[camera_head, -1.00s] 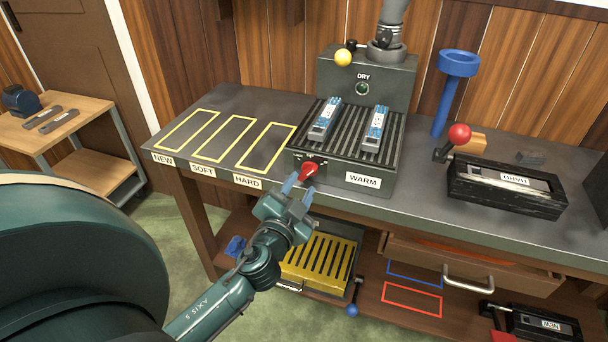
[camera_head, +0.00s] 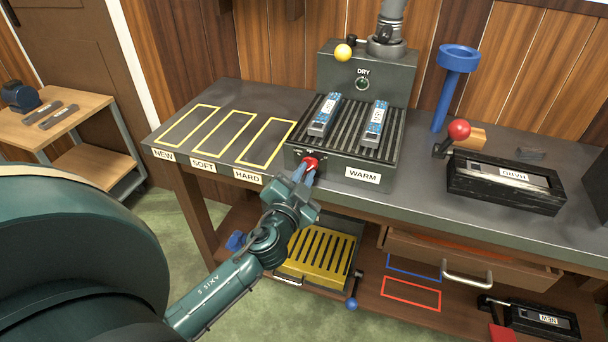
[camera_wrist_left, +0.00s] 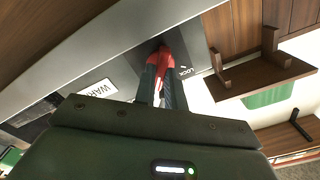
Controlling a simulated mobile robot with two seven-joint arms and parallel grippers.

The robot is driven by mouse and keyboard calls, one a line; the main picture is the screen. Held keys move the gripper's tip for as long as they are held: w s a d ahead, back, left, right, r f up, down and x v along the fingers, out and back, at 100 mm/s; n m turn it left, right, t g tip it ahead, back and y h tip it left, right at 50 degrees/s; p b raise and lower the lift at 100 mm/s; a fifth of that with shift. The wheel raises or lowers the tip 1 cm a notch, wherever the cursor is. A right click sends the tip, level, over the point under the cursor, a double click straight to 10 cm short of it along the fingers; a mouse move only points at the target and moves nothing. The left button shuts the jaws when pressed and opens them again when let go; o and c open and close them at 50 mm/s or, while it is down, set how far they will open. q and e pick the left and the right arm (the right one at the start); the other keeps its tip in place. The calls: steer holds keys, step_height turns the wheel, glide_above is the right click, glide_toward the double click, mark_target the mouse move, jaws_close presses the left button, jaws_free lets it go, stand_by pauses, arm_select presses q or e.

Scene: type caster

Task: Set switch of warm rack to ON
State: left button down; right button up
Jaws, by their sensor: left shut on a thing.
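The warm rack (camera_head: 337,172) is a dark ribbed box with a WARM label, standing on the workbench. Its red switch (camera_head: 311,162) is on the left part of the front face. In the left wrist view the red switch (camera_wrist_left: 164,62) shows between the fingertips (camera_wrist_left: 160,80). The fingers hide part of the switch and its markings, so I cannot read its setting. My right gripper is not in view.
Two blue-labelled bars (camera_head: 325,116) (camera_head: 375,126) lie on the rack's slats. A dry unit (camera_head: 388,84) with a yellow knob stands behind. Yellow outlines marked NEW, SOFT and HARD (camera_head: 218,134) are empty at left. A black HARD box (camera_head: 505,186) stands at right.

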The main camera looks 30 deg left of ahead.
arm_select(q)
steer(key=shift+m, duration=1.8)
steer(key=c, duration=1.5)
jaws_free()
steer(key=shift+o, duration=0.2)
